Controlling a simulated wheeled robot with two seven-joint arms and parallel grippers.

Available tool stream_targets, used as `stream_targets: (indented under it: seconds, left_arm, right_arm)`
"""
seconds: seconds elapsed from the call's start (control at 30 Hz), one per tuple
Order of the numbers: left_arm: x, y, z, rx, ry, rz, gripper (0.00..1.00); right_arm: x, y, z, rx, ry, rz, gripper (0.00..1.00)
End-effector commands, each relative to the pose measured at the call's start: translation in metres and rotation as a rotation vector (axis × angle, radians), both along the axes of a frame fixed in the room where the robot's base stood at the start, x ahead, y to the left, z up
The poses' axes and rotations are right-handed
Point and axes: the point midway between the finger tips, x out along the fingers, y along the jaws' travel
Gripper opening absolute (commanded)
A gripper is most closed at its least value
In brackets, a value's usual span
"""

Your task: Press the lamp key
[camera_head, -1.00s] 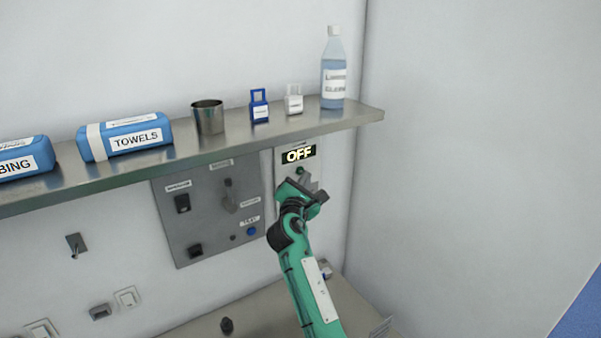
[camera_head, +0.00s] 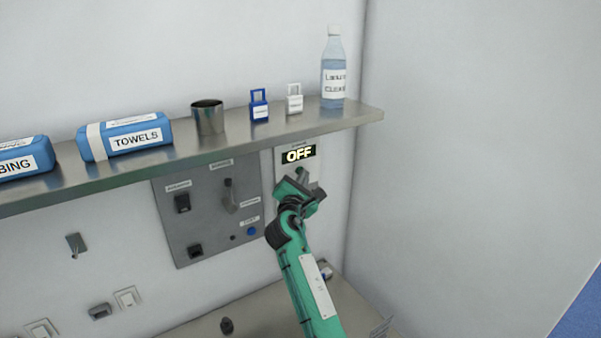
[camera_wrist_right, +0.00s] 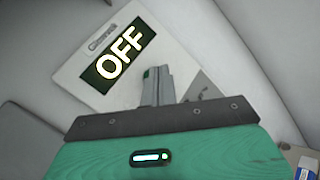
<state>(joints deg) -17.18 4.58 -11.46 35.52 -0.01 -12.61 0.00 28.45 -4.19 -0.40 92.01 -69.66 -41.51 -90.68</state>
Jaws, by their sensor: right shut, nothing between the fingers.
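A pale panel (camera_head: 283,172) on the wall below the shelf carries a dark display (camera_head: 298,154) that reads OFF. The panel (camera_wrist_right: 97,45) and its display (camera_wrist_right: 112,54) also show in the right wrist view. My right gripper (camera_head: 301,173) is shut and empty, its fingertips at the panel just below the display. In the right wrist view, a small green bit, apparently the lamp key (camera_wrist_right: 147,73), shows at the left edge of the fingertips, which hide the rest. I cannot tell whether they touch it. My left gripper is not in view.
A metal shelf (camera_head: 230,146) juts out just above the panel, with a bottle (camera_head: 334,75), two small padlocks, a metal cup (camera_head: 208,118) and blue packs. A grey switch panel (camera_head: 208,215) is to the left. A counter (camera_head: 262,311) lies below.

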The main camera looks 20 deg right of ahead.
Motion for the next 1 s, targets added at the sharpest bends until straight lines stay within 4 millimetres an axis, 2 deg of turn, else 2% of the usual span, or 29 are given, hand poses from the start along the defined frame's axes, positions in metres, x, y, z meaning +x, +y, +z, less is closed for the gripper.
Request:
stream_targets:
  seconds: [0.37,0.6,0.87,1.0]
  left_arm:
    - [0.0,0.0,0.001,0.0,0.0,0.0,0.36]
    - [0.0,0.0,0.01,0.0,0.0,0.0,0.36]
    - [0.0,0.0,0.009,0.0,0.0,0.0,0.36]
    - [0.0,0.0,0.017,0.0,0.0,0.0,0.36]
  right_arm:
    - [0.001,0.0,0.001,0.0,0.0,0.0,0.0]
    - [-0.009,-0.001,0.001,0.0,0.0,0.001,0.0]
    - [-0.01,-0.001,0.0,0.0,0.0,0.0,0.0]
    - [-0.017,-0.002,0.002,0.0,0.0,0.0,0.0]
